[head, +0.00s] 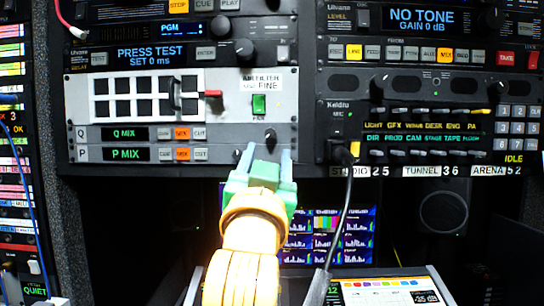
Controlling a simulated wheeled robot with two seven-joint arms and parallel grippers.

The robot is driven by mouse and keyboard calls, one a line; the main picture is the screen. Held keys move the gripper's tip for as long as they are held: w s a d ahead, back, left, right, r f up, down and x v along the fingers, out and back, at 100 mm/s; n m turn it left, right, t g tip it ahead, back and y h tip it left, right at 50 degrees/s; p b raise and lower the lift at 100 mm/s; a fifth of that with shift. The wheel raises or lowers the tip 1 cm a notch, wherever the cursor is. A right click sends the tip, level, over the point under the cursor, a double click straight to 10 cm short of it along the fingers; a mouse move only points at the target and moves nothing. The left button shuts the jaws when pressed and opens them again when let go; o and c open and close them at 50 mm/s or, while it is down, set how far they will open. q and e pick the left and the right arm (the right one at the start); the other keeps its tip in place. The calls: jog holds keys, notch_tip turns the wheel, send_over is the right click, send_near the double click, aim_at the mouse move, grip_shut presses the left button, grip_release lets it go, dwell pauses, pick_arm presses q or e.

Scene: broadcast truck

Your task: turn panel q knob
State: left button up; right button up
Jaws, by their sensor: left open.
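The Q panel (165,134) is a grey strip in the left rack, with a green "Q MIX" display (125,134) and small CUE, MIX and CUT buttons. Its dark knob (269,133) is at the strip's right end. My left gripper (268,151) reaches up from below, with two pale blue fingers apart. The fingertips appear just below the Q knob, one to each side. I cannot tell the depth gap, but the jaws do not enclose the knob in the picture. My right gripper is not in view.
The P panel (165,154) lies directly below, its right end partly hidden by my gripper. A green switch (259,104) sits above the Q knob. A black cable (343,205) hangs to the right. Monitors (330,235) and a lit desk sheet (385,292) are below.

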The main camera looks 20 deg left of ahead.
aim_at(270, 135)
pick_arm(q)
jog(key=r+p, duration=0.1)
jog(key=w, duration=0.1)
jog(key=r+p, duration=0.1)
jog(key=shift+w+a+r+p, duration=0.25)
jog(key=shift+a+r+p, duration=0.05)
jog(key=shift+r+p, duration=0.05)
jog(key=w, duration=0.1)
jog(key=w+p, duration=0.1)
jog(key=shift+w+a+r, duration=0.1)
jog(key=shift+w+a, duration=0.2)
jog(key=shift+w, duration=0.1)
jog(key=shift+w+f, duration=0.2)
jog(key=shift+w, duration=0.1)
jog(key=shift+s+r, duration=0.1)
jog(key=shift+s, duration=0.15)
grip_shut()
